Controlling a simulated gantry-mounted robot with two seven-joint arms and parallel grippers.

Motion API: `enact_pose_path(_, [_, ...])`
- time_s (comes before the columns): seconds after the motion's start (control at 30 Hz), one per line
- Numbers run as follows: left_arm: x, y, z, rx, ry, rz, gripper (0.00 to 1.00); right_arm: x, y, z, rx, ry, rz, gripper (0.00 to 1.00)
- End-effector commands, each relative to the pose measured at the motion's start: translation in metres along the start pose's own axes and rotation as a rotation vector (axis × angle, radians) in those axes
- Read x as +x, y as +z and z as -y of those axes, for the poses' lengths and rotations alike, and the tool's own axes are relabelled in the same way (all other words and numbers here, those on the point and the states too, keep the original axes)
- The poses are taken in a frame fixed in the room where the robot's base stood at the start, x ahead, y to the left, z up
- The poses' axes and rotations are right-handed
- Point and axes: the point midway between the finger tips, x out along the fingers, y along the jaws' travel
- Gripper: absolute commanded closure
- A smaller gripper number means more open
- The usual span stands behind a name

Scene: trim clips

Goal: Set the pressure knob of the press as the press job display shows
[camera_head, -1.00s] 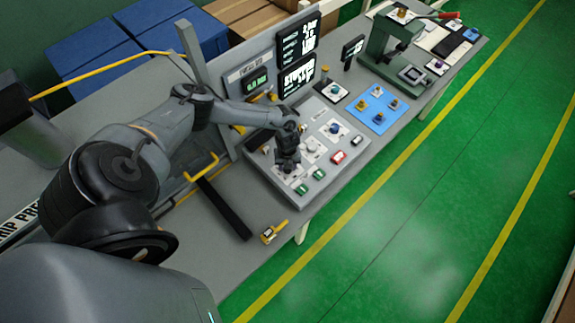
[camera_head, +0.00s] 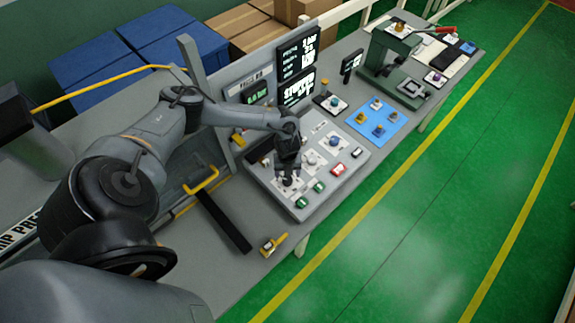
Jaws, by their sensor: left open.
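The press control panel (camera_head: 339,178) lies on the bench with several knobs and buttons. My left gripper (camera_head: 287,178) points down over the knob at the panel's near left. It is open, and its fingers are at or just above that knob, which they largely hide; I cannot tell whether they touch it. A grey knob (camera_head: 310,158) and a blue knob (camera_head: 335,140) sit on white plates farther along. The job display (camera_head: 297,52) stands behind with white text, including a "bar" line too blurred to read surely. The screen below (camera_head: 297,87) seems to read STOPPED. A green readout (camera_head: 257,97) shows about 0.0 bar. My right gripper is out of view.
Green buttons (camera_head: 303,202) and a red one (camera_head: 339,169) line the panel's front edge. A blue mat (camera_head: 391,130) with knobs and a green hand press (camera_head: 393,58) stand to the right. A yellow-and-black tool (camera_head: 272,244) lies near the bench edge.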

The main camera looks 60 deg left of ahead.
Motion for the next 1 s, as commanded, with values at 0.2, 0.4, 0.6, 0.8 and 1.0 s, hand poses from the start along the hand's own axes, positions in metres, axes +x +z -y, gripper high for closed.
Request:
enact_pose_path(0.2, [-0.035, 0.001, 0.0, 0.001, -0.002, 0.002, 0.31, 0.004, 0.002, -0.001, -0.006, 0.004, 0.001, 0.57])
enact_pose_path(0.4, [-0.054, 0.0, 0.001, 0.0, -0.002, 0.001, 0.31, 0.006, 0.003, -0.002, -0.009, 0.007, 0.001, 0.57])
enact_pose_path(0.6, [-0.06, 0.0, 0.0, 0.0, 0.001, 0.001, 0.31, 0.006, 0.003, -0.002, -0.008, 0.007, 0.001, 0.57])
enact_pose_path(0.8, [-0.059, 0.0, 0.0, 0.0, 0.0, 0.0, 0.31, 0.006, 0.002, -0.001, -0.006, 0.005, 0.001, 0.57])
enact_pose_path(1.0, [-0.058, -0.003, 0.002, 0.002, -0.004, -0.001, 0.31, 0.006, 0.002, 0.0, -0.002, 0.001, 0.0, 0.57])
